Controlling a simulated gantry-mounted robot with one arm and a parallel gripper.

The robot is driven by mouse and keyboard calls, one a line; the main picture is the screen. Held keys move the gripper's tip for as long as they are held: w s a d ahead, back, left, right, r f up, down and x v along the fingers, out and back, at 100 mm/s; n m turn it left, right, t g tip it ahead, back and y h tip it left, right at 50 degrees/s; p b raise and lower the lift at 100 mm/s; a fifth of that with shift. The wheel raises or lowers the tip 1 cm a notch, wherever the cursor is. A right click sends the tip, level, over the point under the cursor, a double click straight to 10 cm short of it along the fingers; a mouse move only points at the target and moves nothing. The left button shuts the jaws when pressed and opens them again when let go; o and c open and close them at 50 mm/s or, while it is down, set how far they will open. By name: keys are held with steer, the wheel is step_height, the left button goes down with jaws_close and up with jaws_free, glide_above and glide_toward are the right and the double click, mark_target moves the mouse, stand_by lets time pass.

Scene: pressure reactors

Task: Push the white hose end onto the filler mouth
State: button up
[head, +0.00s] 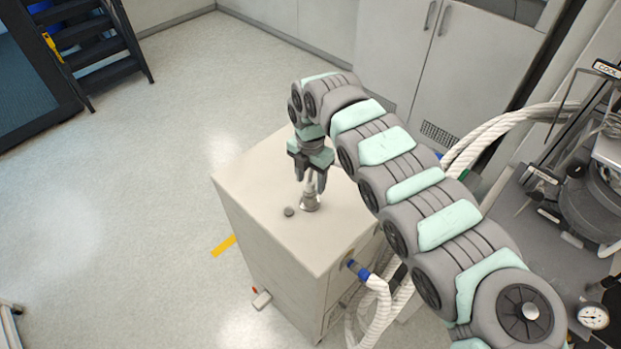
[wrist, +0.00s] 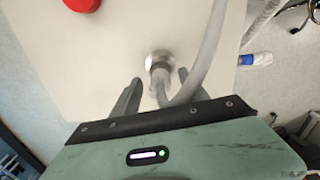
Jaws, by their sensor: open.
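The filler mouth (head: 310,202) is a metal collar on top of the beige cabinet (head: 262,180); it also shows in the wrist view (wrist: 158,57). The whitish hose end (wrist: 160,76) lines up with the mouth and meets it in the picture; I cannot tell how far it is pushed on. Its hose (wrist: 208,55) bends round and runs up the wrist view. My gripper (head: 309,188) points down just above the mouth. In the wrist view its open fingers (wrist: 157,92) stand on either side of the hose end, with gaps visible.
A small grey cap (head: 289,211) lies beside the mouth on the cabinet top. A red knob (wrist: 82,4) shows at the wrist view's edge. A blue-collared white hose (head: 372,279) leaves the cabinet's side. Equipment with a gauge (head: 593,316) stands at right.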

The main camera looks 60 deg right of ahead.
step_height(320, 180, up, 11)
steer(key=b, duration=0.3)
stand_by(0.4)
steer(key=shift+f, duration=0.1)
